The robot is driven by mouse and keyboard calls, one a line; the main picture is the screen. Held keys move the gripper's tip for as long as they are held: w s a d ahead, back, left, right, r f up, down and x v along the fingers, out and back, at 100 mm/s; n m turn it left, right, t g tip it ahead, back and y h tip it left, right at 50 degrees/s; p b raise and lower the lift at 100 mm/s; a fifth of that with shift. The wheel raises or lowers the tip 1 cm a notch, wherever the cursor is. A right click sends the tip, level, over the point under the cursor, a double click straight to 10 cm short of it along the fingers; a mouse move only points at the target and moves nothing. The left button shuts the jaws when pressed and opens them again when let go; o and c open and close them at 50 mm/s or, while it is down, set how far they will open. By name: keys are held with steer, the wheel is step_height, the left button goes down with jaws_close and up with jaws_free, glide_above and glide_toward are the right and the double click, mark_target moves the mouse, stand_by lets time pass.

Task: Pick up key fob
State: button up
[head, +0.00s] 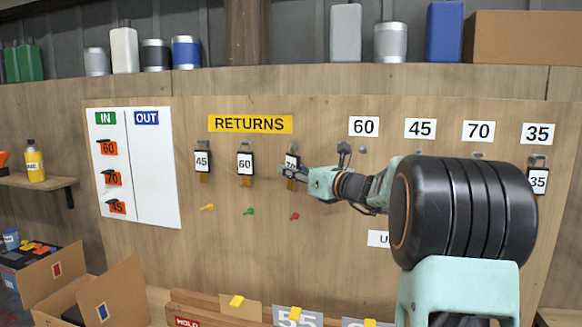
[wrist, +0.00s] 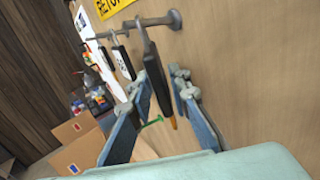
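Dark key fobs with white number labels hang below the yellow RETURNS sign: the 45 fob (head: 202,160), the 60 fob (head: 245,163) and the 70 fob (head: 291,160). Another, the 35 fob (head: 538,181), hangs at the far right. My gripper (head: 286,172) is at the 70 fob and hides its lower part in the head view. In the wrist view my gripper (wrist: 160,80) is open, and the nearest fob (wrist: 154,70), with an orange lower tip, hangs between its two fingers. I see gaps on both sides of this fob.
The fobs hang from pegs on a wooden board (head: 330,250). Small yellow, green and red pegs (head: 249,211) stick out below. A white IN/OUT board (head: 155,185) with orange tags is at left. Open cardboard boxes (head: 125,290) stand at lower left.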

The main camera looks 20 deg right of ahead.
steer(key=shift+s, duration=0.1)
jaws_close()
steer(key=shift+r, duration=0.2)
